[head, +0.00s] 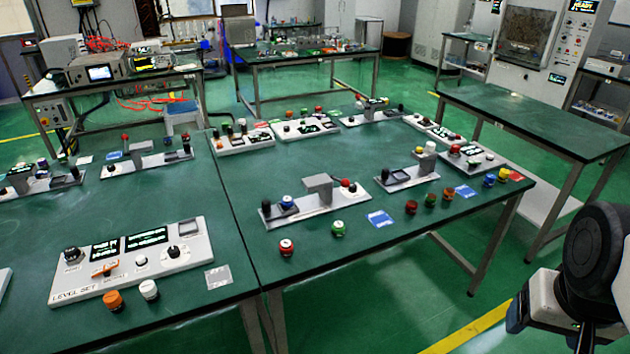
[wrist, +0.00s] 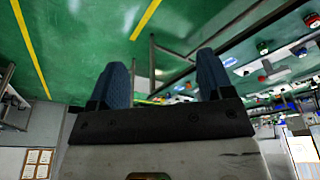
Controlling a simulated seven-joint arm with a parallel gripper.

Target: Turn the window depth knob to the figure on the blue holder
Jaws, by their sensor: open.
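A blue card-like holder (head: 380,218) with white marks lies near the front edge of the right-hand table, and a second blue one (head: 464,191) lies further right. Their figures are too small to read. A grey panel marked LEVEL SET (head: 133,262) lies on the left table, with a black knob at the left (head: 72,254), a black knob at the right (head: 173,252), an orange lever (head: 105,269) and lit displays. I cannot read which knob is window depth. My gripper (wrist: 163,78) is open and empty, its blue fingers apart, over the floor right of the tables.
Several other panels with knobs and buttons stand on the tables, such as one with a grey block (head: 318,188). Loose red (head: 286,247) and green (head: 338,228) buttons lie near the front edge. A clear-topped table (head: 540,120) stands at the right.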

